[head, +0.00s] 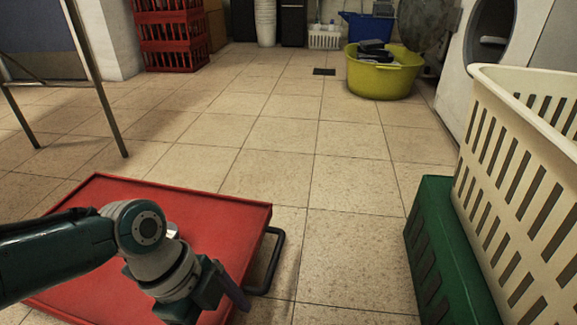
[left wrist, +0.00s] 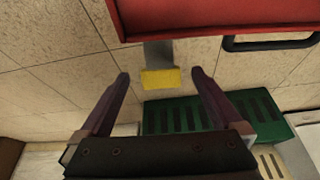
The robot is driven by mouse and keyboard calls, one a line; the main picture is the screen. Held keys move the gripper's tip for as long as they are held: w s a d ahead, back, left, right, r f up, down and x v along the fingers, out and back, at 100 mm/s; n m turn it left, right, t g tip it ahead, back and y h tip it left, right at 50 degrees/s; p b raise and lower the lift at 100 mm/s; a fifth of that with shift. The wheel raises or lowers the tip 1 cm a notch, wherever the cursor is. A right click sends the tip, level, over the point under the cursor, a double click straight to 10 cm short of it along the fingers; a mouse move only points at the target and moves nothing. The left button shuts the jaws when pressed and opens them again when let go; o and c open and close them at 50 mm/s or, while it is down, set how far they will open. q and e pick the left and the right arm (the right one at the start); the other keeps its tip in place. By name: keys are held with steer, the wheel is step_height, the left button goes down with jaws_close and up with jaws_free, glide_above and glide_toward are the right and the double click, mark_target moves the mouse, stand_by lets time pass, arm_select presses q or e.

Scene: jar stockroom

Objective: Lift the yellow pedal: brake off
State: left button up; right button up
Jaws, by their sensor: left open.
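The yellow pedal (left wrist: 161,78) shows in the left wrist view, on a grey metal lever (left wrist: 158,53) that comes out from under the red platform (left wrist: 210,16). My left gripper (left wrist: 159,77) is open, with its two fingers apart on either side of the pedal in the picture. I cannot tell how far the pedal is from the fingertips in depth. In the head view the pedal is hidden, and my left gripper (head: 230,290) hangs over the right edge of the red platform (head: 200,205). My right gripper is in neither view.
A black handle (head: 273,262) sticks out from the platform's right side. A green crate (head: 440,250) with a cream basket (head: 520,180) above it stands at the right. A yellow-green tub (head: 380,82) is farther back. The tiled floor between is clear.

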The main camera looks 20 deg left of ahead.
arm_select(q)
steer(key=p+v, duration=0.3)
steer(key=v, duration=0.2)
steer(key=shift+a+r, duration=0.1)
steer(key=shift+r, duration=0.2)
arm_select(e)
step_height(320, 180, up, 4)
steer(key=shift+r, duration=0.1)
